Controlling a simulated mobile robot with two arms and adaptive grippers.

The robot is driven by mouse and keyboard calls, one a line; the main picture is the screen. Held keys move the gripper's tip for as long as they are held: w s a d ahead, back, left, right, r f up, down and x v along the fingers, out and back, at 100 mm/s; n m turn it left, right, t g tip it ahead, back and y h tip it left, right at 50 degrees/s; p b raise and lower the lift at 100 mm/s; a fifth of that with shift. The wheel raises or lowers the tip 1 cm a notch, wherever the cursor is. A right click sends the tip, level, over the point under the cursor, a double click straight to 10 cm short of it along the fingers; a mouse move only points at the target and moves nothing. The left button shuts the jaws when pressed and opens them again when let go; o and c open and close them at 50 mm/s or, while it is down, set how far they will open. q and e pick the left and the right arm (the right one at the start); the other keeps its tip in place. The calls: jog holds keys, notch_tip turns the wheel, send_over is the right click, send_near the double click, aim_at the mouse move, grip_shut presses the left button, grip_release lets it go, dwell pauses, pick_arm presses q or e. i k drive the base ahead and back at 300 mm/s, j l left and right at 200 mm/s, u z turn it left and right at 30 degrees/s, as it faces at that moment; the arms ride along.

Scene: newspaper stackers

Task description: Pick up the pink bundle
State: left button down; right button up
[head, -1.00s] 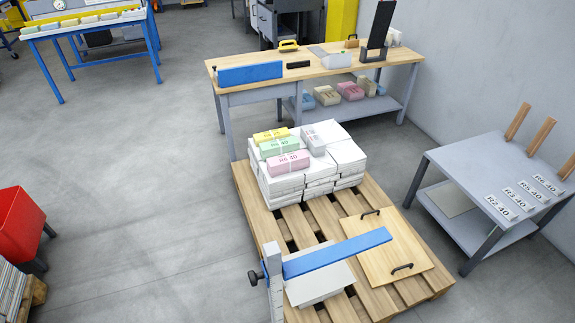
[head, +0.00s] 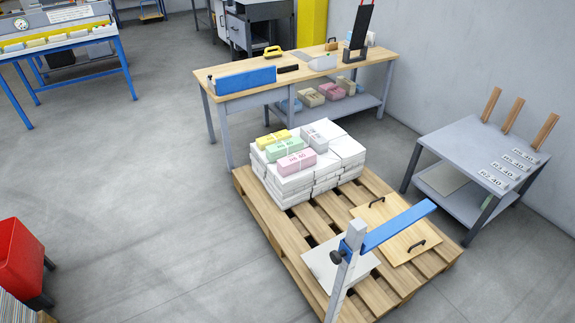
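The pink bundle (head: 297,163) lies on top of a stack of white bundles (head: 290,187) on a wooden pallet (head: 262,218). It is at the front of the stack's top, nearest the camera. A green bundle (head: 284,149) lies just behind it, and a yellow bundle (head: 273,138) lies behind the green one. A grey-white bundle (head: 316,134) lies at the back right of the pink one. Neither of my grippers shows in the head view.
A post with a blue arm (head: 400,226) stands at the pallet's front. A wooden board with black handles (head: 392,228) lies on the pallet. A grey table (head: 465,142) stands right, a workbench (head: 225,88) behind, a red bin (head: 20,255) at left.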

aim_at(295, 163)
jog(key=i+j, duration=0.2)
jog(key=i+j+z, duration=0.1)
jog(key=j, duration=0.35)
jog(key=i+j+z, duration=0.1)
jog(key=i+j, duration=0.3)
jog(key=j, duration=0.25)
jog(key=i+j+z, duration=0.1)
jog(key=j, duration=0.25)
jog(key=i, duration=0.1)
